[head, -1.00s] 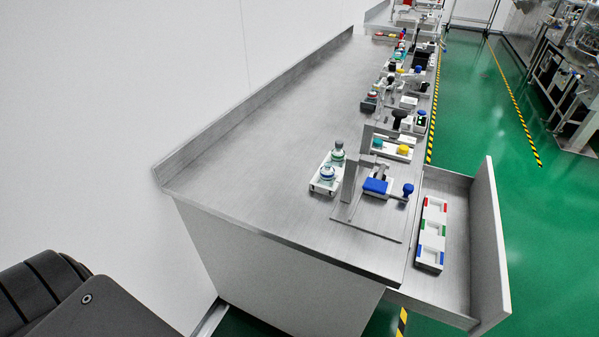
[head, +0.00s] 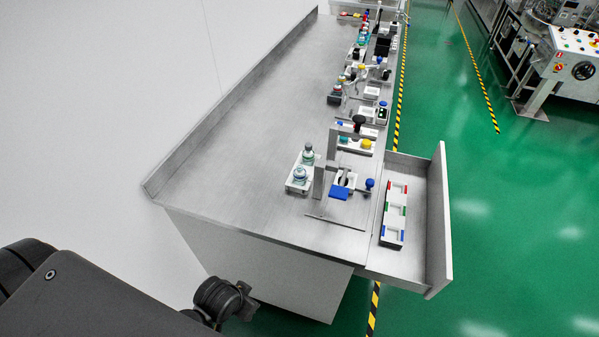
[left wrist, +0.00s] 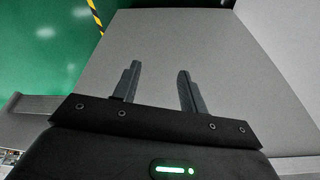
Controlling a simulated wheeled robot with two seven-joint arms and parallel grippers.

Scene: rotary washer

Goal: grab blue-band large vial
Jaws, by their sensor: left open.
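Two clear vials stand upright in a small white rack on the steel bench in the head view. The nearer vial (head: 299,174) looks blue-banded; the farther one (head: 308,154) looks greenish, though both bands are small. The rack (head: 291,187) is left of a metal stand. My left gripper (left wrist: 159,68) is open and empty in the left wrist view, its two dark fingers apart before a plain grey surface. Part of my left arm shows at the lower left of the head view, below the bench edge and well short of the vials. My right gripper is not in view.
A metal stand (head: 318,180) with a blue block (head: 339,192) is just right of the vials. An open drawer (head: 420,200) holds a white tray (head: 392,238) with coloured marks. Several devices line the bench's right side; its left side (head: 230,170) is clear.

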